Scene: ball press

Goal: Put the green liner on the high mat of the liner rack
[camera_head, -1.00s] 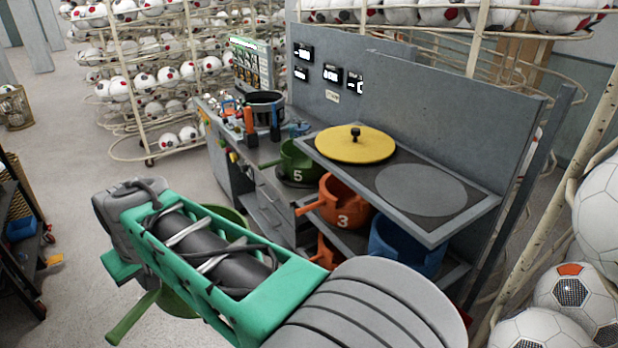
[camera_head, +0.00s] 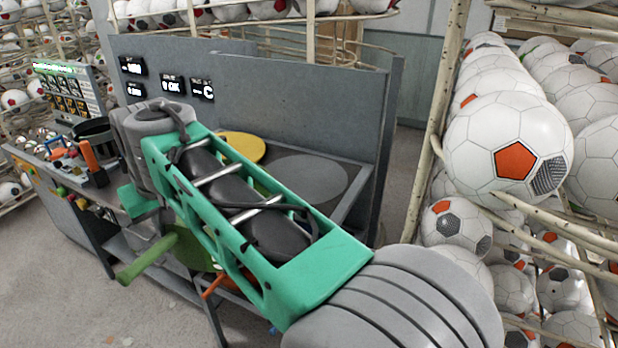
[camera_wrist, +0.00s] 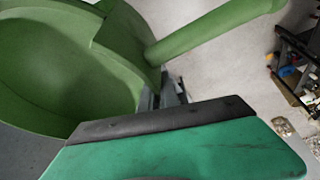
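The green liner (camera_head: 190,250) hangs under my arm in the head view, its handle pointing down and left. In the wrist view the liner's open bowl (camera_wrist: 60,65) fills the left and its handle runs to the upper right. My gripper (camera_wrist: 165,122) shows a black-padded finger against the liner's wall, and the liner is held clear of the floor. The liner rack (camera_head: 330,215) stands behind my arm. Its top shelf bears a round grey mat (camera_head: 310,178), bare where it shows, beside a yellow lid (camera_head: 242,147) partly hidden by my arm.
An orange liner (camera_head: 213,287) shows partly below the top shelf, behind my arm. A tall grey panel (camera_head: 320,110) backs the shelf. A bench with a black pot (camera_head: 95,130) is at left. Ball racks (camera_head: 510,150) crowd the right. Floor (camera_head: 60,290) is open at lower left.

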